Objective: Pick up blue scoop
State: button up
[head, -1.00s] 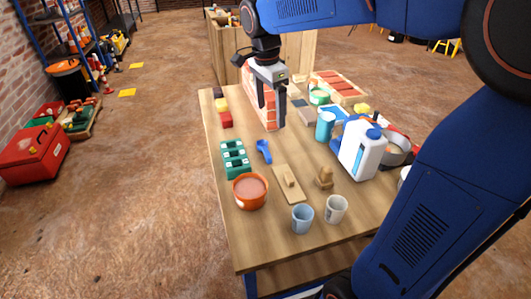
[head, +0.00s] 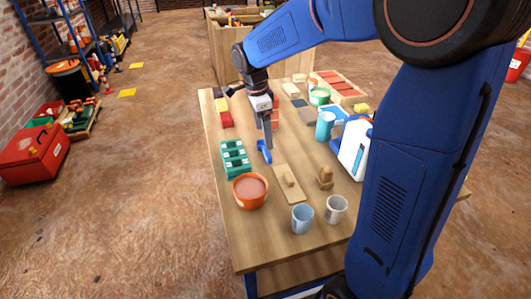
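The blue scoop (head: 264,151) lies on the wooden table (head: 236,243), just right of a green block with holes. My gripper (head: 265,136) points down right over the scoop and hides its upper end. The fingers look close to the scoop. Whether they touch it, and whether they are open or shut, I cannot tell at this size.
Near the scoop are the green block (head: 234,159), an orange tub (head: 249,190), a wooden float (head: 288,184) and a brown wooden piece (head: 325,178). Two cups, a blue one (head: 302,219) and a pale one (head: 336,209), stand at the front. A blue cylinder (head: 325,126) and a white jug (head: 353,150) stand right.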

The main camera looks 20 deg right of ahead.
aim_at(266, 151)
jog(key=shift+d+f, duration=0.25)
jog(key=shift+f, duration=1.65)
jog(key=shift+d+f, duration=0.2)
jog(key=shift+f, duration=1.65)
jog(key=c, duration=1.1)
